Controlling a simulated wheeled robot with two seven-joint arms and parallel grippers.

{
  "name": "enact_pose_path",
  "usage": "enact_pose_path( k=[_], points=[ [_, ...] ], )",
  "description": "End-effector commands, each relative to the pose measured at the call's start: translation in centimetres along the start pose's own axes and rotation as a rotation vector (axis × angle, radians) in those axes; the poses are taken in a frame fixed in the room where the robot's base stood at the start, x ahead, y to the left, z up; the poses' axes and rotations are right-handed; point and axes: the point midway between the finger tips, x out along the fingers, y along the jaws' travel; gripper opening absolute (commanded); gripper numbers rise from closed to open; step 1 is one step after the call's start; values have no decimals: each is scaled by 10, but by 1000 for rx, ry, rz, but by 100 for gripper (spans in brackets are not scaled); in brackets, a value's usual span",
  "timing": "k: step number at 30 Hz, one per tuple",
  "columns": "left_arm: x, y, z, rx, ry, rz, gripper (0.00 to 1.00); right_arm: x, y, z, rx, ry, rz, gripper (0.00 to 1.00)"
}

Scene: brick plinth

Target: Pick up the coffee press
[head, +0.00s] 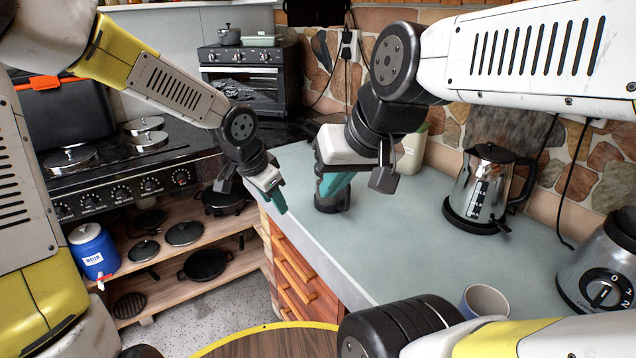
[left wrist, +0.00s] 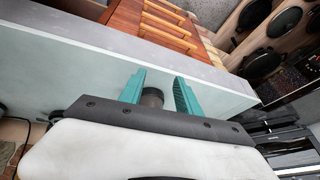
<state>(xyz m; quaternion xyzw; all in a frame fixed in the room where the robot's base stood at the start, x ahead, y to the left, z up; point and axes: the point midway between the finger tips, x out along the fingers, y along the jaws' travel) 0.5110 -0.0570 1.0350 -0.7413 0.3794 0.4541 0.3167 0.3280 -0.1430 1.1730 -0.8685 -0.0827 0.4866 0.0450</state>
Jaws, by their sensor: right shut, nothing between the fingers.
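What appears to be the coffee press is a dark, round upright object (head: 331,205) near the left edge of the grey-green counter in the head view. My right gripper (head: 331,190) hangs in front of it, shut and empty, and hides most of it; I cannot tell whether they touch. My left gripper (head: 281,204) is left of it, over the counter's edge. In the left wrist view the left gripper's teal fingers (left wrist: 160,78) are apart, and a dark round top (left wrist: 152,97) shows between them. Nothing is gripped.
A steel kettle (head: 485,185) stands right on the counter (head: 390,235). A mug (head: 484,300) and blender base (head: 600,275) are nearer. A pale container (head: 412,150) is behind my right gripper. Drawers (head: 290,265) and a stove (head: 120,180) lie left. The counter's middle is clear.

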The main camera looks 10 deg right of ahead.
Motion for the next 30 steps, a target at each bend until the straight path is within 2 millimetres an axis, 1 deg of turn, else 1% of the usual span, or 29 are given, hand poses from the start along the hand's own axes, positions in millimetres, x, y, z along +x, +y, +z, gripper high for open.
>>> enact_pose_path(
  k=[1, 4, 6, 9, 12, 17, 26, 30],
  points=[
    [18, 10, -16, 36, 40, 54, 40, 0, 0, 0, 0, 0, 0, 0],
    [39, 27, -50, 104, 139, 136, 40, 0, 0, 0, 0, 0, 0, 0],
    [47, 38, -72, 136, 210, 182, 40, 0, 0, 0, 0, 0, 0, 0],
    [53, 47, -97, 162, 298, 231, 40, 0, 0, 0, 0, 0, 0, 0],
    [53, 52, -113, 175, 360, 259, 40, 0, 0, 0, 0, 0, 0, 0],
    [56, 57, -126, 183, 402, 275, 40, 0, 0, 0, 0, 0, 0, 0],
    [87, 68, -139, 185, 401, 276, 40, 0, 0, 0, 0, 0, 0, 0],
    [106, 75, -148, 185, 401, 276, 40, 0, 0, 0, 0, 0, 0, 0]
  ],
)
